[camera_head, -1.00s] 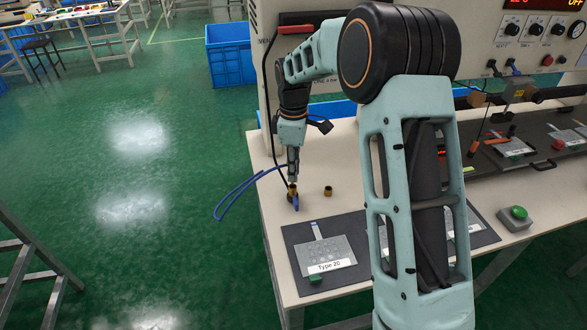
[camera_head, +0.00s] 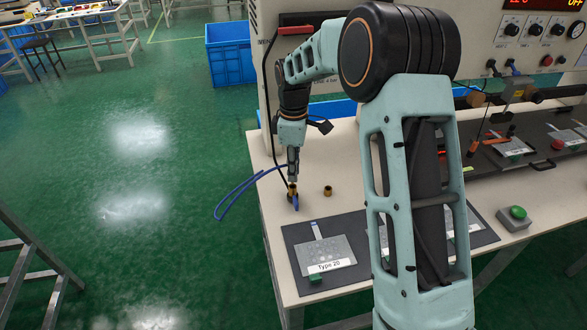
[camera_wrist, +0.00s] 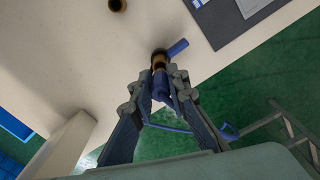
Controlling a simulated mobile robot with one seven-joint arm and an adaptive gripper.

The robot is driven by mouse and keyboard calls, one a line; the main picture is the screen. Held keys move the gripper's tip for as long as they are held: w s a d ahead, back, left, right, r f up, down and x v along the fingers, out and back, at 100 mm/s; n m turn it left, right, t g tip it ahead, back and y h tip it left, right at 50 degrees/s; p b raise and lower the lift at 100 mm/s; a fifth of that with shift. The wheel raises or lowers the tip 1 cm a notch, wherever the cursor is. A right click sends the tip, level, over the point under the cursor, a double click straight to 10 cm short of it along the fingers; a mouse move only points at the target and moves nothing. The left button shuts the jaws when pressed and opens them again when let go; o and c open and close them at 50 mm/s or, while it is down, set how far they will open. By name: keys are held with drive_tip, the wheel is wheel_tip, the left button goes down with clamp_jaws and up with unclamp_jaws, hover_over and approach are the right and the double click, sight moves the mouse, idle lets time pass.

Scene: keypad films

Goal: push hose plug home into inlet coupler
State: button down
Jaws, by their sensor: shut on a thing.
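My gripper (camera_head: 293,176) points down over the left end of the white table and is shut on the hose plug. In the wrist view the gripper (camera_wrist: 160,84) holds the blue plug (camera_wrist: 160,78) between its fingertips. The plug meets a brass coupler (camera_wrist: 159,56) with a blue lever (camera_wrist: 178,47). The brass coupler (camera_head: 292,189) also shows in the head view just below the fingertips. The plug looks in line with the coupler; how deep it sits is hidden. A blue hose (camera_head: 237,190) loops from the gripper out past the table's left edge.
A second brass fitting (camera_head: 327,190) stands a little to the right. A dark mat (camera_head: 300,282) with a keypad film labelled Type 20 (camera_head: 325,254) lies in front. A grey machine (camera_head: 320,75) stands behind.

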drive_tip(key=shift+f+b, duration=0.95)
drive_tip(key=shift+f, duration=0.8)
idle(0.3)
drive_tip(key=c, duration=1.8)
unclamp_jaws()
drive_tip(key=shift+r, duration=0.1)
wheel_tip(320, 180, up, 12)
drive_tip(key=shift+f, duration=0.1)
